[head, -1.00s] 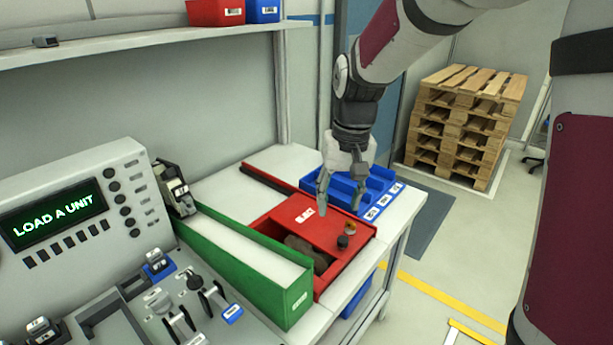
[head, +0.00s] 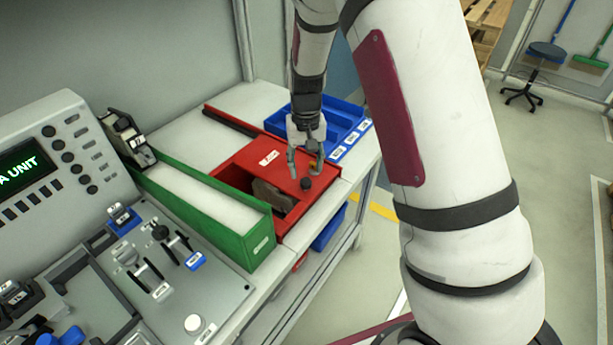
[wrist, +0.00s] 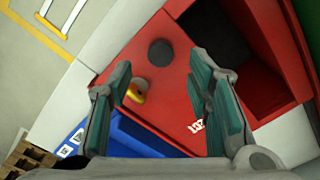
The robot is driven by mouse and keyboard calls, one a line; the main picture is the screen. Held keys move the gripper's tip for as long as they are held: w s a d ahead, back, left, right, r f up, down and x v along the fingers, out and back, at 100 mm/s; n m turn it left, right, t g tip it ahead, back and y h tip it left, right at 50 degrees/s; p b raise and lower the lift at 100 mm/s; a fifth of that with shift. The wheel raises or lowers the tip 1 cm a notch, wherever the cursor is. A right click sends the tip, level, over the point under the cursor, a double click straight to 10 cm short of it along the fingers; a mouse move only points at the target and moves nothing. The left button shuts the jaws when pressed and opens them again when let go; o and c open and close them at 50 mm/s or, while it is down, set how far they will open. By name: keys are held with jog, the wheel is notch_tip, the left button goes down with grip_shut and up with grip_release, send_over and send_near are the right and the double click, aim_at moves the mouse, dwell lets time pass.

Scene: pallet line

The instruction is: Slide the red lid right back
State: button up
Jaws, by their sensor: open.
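The red lid (head: 284,162) lies flat on a red box (head: 292,222) on the bench. It carries a white label, a black round knob (head: 306,184) and a small yellow-and-grey fitting. Beside the lid the box is partly open, with a dark brownish thing (head: 270,194) inside. My gripper (head: 305,168) points down over the lid, open and empty, its fingers just behind the knob. In the wrist view the knob (wrist: 161,53) and the yellow fitting (wrist: 137,91) show between and beyond the fingers. I cannot tell whether a fingertip touches the lid.
A blue divided tray (head: 340,135) is close on the right. A control panel (head: 160,262) with levers is at the front left. Bare bench lies behind the box.

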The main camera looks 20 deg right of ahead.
aim_at(306, 181)
jog(key=shift+f, duration=2.45)
grip_shut()
